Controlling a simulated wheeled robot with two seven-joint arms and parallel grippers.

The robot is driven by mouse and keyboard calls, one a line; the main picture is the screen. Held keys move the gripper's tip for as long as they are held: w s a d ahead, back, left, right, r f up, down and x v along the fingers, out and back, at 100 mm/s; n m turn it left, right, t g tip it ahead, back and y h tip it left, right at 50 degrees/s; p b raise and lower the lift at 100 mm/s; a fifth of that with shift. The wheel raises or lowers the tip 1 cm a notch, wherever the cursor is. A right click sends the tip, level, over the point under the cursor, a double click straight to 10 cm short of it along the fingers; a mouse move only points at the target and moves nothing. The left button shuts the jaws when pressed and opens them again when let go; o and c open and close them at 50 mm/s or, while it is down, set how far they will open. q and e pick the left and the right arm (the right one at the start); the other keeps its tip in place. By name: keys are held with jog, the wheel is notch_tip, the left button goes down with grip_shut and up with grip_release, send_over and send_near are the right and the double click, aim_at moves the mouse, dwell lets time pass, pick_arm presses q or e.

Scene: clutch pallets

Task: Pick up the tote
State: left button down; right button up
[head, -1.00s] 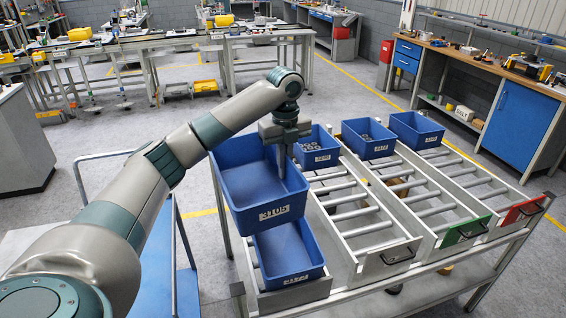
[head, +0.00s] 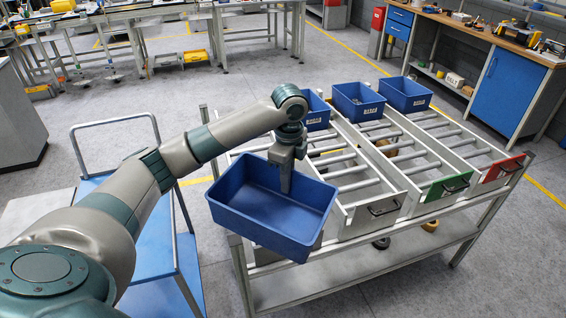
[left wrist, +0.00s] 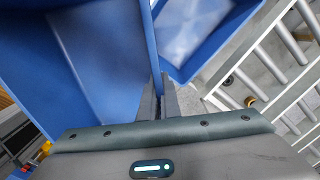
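The blue tote (head: 262,238) is empty and hangs tilted at the front left of the roller rack, in the air. My left gripper (head: 286,182) is shut on its far right wall, one finger inside it. In the left wrist view, the fingers (left wrist: 162,98) pinch the thin wall of the tote (left wrist: 95,65), which fills the left side. A second blue tote (left wrist: 200,38) lies lower, beyond the fingers; in the head view it is mostly hidden behind the held tote. My right gripper is not in view.
Three blue bins, one at the middle (head: 360,101), stand at the rack's back. Sloped roller lanes have a green (head: 446,188) and a red (head: 503,171) front plate. A blue cart (head: 150,225) with a tall handle stands left of the rack, with a floor gap between.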

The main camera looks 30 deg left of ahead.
aim_at(293, 226)
pick_arm(q)
jog(key=s+d+f+n, duration=0.6)
jog(key=s, duration=0.1)
jog(key=shift+s+d+f+n, duration=0.1)
jog(key=shift+d+f+n, duration=0.1)
jog(key=shift+f+n, duration=0.15)
jog(key=s+d+f+n+b, duration=0.3)
jog(key=s+f+n+b, duration=0.2)
jog(key=f, duration=0.2)
jog(key=s+d+f+n+b, duration=0.4)
jog(key=s+f+n+b, duration=0.1)
jog(key=s+f, duration=0.1)
jog(key=shift+d+f, duration=0.25)
jog(key=shift+f, duration=0.3)
